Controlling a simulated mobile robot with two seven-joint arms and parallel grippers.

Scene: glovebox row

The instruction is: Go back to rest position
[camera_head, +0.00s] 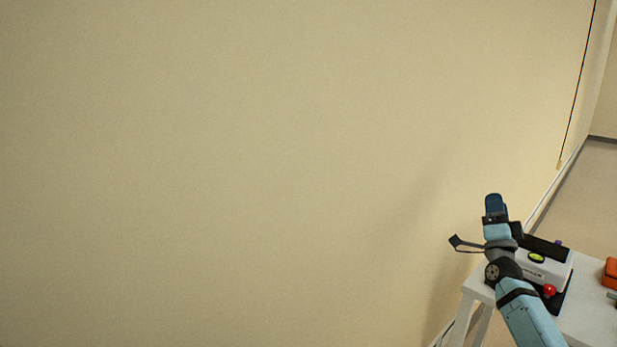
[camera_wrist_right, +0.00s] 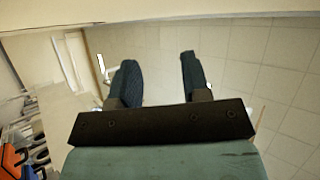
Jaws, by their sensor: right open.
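My right arm comes in from the lower right in the head view, and its gripper (camera_head: 494,206) points up and away in front of the wall, above the end of a white table. In the right wrist view the two dark ribbed fingers of this gripper (camera_wrist_right: 160,82) stand wide apart with nothing between them. The tiled floor shows behind them. My left gripper is in neither view.
A plain beige wall (camera_head: 250,170) fills most of the head view. The white table (camera_head: 592,322) at lower right bears a white device (camera_head: 545,268) with a red ball knob and an orange thing (camera_head: 611,272). Open floor (camera_head: 590,185) lies beyond.

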